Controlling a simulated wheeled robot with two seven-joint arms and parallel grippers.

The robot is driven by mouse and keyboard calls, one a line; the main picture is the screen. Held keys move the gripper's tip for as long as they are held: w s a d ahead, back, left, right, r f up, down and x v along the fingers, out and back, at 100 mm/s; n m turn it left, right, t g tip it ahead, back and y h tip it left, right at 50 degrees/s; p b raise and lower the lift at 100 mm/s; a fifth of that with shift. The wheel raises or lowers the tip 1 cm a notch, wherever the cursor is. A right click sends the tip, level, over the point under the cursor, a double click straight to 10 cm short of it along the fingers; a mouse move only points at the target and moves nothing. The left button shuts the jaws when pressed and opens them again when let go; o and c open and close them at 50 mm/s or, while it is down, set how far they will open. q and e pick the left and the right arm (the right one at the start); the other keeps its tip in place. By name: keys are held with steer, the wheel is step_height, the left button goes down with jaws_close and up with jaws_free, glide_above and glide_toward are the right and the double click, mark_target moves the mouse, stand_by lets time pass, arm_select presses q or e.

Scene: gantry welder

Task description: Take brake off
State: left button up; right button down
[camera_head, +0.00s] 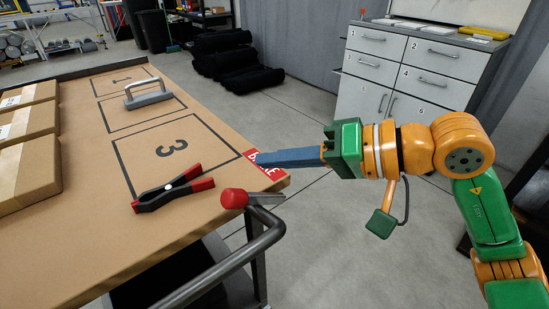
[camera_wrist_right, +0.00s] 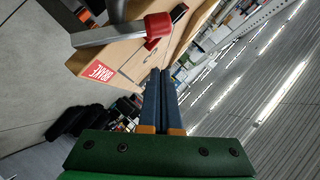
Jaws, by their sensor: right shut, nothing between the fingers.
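The brake lever has a red knob (camera_head: 233,198) on a flat grey metal bar (camera_head: 266,199) at the near right corner of the cart table. The knob also shows in the right wrist view (camera_wrist_right: 157,28), with its bar (camera_wrist_right: 100,36) to the left. A red BRAKE label (camera_head: 277,174) is on the table corner; my fingers partly cover it in the head view. My right gripper (camera_head: 260,158) is shut and empty, its blue fingers over the corner beside the label, apart from the knob. The fingertips (camera_wrist_right: 160,72) point toward the table in the wrist view. My left gripper is out of view.
The cart tabletop (camera_head: 90,215) holds a red and black clamp (camera_head: 172,187) near the knob, a grey handle (camera_head: 147,95) and boxes (camera_head: 28,168) at the left. A tubular cart handle (camera_head: 225,266) curves below the knob. Open floor lies right of the cart; a drawer cabinet (camera_head: 405,75) stands behind.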

mark_target(258, 198)
steer(key=shift+s+a+f, duration=0.1)
steer(key=shift+a+f, duration=0.1)
steer(key=s+a+f+n+h+b, duration=0.1)
steer(key=s+a+f+n+t+h+b, duration=0.1)
steer(key=a, duration=0.1)
steer(key=shift+s, duration=0.2)
stand_by(0.3)
